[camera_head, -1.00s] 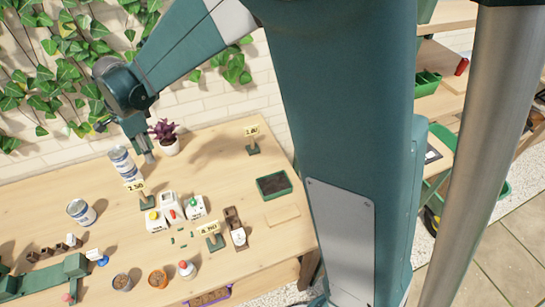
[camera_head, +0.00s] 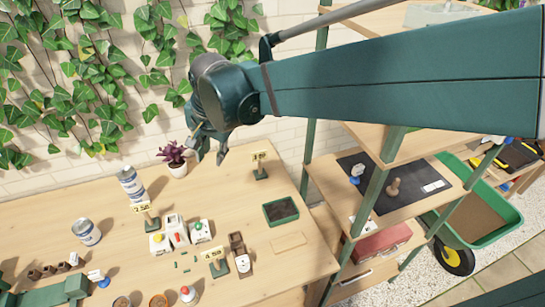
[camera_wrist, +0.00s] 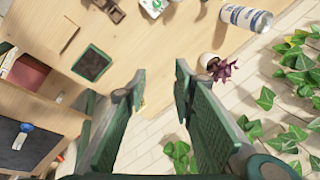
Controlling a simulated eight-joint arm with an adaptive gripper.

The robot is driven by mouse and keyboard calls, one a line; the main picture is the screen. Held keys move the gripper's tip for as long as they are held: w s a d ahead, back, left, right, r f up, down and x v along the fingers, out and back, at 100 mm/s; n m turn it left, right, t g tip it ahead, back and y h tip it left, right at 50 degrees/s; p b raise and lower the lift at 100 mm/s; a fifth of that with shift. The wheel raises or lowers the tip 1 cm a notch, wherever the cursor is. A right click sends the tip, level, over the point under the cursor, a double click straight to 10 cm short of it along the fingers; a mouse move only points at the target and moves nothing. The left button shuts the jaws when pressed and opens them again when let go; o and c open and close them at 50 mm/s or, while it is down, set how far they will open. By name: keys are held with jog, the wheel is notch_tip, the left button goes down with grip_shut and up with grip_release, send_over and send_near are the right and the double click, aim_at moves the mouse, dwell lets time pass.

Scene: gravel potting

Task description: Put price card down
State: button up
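Three price cards on green stands are on the wooden table: one at the back right (camera_head: 260,158), one beside the cans (camera_head: 142,208) and one at the front (camera_head: 215,254). All stand upright. My gripper (camera_head: 209,146) is in the air above the table's back edge, between the plant and the back right card. In the wrist view my gripper (camera_wrist: 160,75) is open, its two fingers apart with nothing between them. A small yellow bit, probably the back right card, shows beside the left finger, which hides the rest.
A purple plant in a white pot (camera_head: 178,169) stands left of my gripper. A shelf unit (camera_head: 400,180) stands to the right. The table around the back right card is clear.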

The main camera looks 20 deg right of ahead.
jog(key=s+d+n+t+h, duration=0.1)
jog(key=s+d+n+t, duration=0.2)
jog(key=s+d+n, duration=0.5)
jog(key=s+d, duration=0.8)
jog(key=s, duration=0.2)
jog(key=shift+d+f+n+t, duration=0.3)
jog(key=shift+d+f, duration=0.05)
jog(key=shift+d, duration=0.05)
jog(key=shift+o, duration=0.5)
jog(key=shift+r, duration=0.1)
dwell(0.6)
